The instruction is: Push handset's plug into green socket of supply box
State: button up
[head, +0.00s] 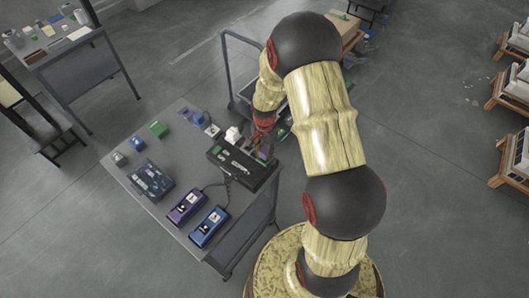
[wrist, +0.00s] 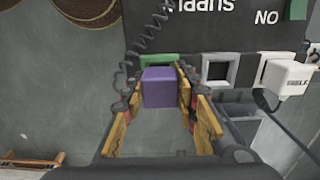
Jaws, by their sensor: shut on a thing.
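My gripper (wrist: 160,92) is shut on a purple plug (wrist: 158,86), with a finger on each side of it. The plug is right in front of the green socket (wrist: 158,58) of the black supply box (wrist: 215,25). Whether the plug touches or enters the socket cannot be told. In the head view my gripper (head: 264,130) is at the far right part of the supply box (head: 238,167), and the plug is mostly hidden there. The purple handset (head: 187,206) and the blue handset (head: 209,226) lie on the table in front of the box.
In the wrist view a grey-white socket (wrist: 220,70) is empty, and a white plug (wrist: 288,74) sits right of it. A coiled cord (wrist: 140,45) hangs left of the green socket. A dark case (head: 151,179) and small blocks stand on the table's left.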

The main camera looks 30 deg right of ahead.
aim_at(265, 150)
jog(key=shift+f+b, duration=0.45)
jog(key=shift+f, duration=0.3)
dwell(0.5)
jog(key=o, duration=1.3)
jog(key=shift+c, duration=0.2)
jog(key=shift+o, duration=1)
jog(key=shift+r, duration=0.2)
jog(key=shift+r+p, duration=2.2)
jog(key=shift+r, duration=1.15)
